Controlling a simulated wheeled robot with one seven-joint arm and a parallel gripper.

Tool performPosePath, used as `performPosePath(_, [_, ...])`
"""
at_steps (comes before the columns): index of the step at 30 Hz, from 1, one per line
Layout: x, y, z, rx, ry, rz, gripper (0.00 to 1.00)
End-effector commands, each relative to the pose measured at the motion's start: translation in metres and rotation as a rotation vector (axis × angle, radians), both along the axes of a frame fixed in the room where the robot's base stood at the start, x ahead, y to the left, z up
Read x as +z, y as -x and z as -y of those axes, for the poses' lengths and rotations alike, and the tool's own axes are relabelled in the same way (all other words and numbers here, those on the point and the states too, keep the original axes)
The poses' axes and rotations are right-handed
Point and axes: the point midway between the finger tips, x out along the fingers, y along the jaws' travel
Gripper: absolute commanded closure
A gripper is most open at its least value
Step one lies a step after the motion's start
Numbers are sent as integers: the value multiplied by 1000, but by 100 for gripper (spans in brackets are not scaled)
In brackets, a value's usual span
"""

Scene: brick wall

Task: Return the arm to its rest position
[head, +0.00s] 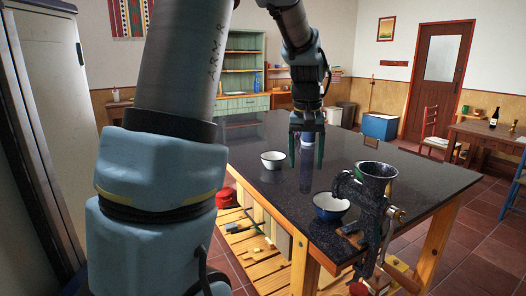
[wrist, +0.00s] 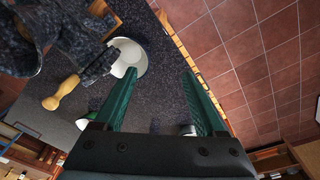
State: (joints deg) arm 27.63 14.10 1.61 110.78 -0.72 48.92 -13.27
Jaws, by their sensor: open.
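My gripper (head: 306,166) hangs pointing down over the dark speckled table (head: 248,193), its two green fingers spread apart. In the wrist view my gripper (wrist: 160,72) is also open, with bare tabletop and floor tiles between the fingertips. In the head view a small white and blue object (head: 307,138) shows between the fingers; I cannot tell whether it stands behind them. My arm is stretched forward over the table, its upper part large in the head view.
A white bowl (head: 273,162) is left of my gripper. A blue bowl (head: 330,207) and a dark meat grinder (head: 375,190) are at the table's near right edge. The grinder's wooden handle (wrist: 62,92) shows in the wrist view. A tall white cabinet (head: 52,100) stands at left.

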Motion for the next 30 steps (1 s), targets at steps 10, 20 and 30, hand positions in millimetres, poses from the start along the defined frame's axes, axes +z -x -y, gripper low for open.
performPosePath(10, [-56, 65, -136, 90, 3, 88, 28])
performPosePath(20, [-103, 112, -179, 119, -10, 118, 28])
performPosePath(30, [-167, 121, -178, 118, -15, 66, 28])
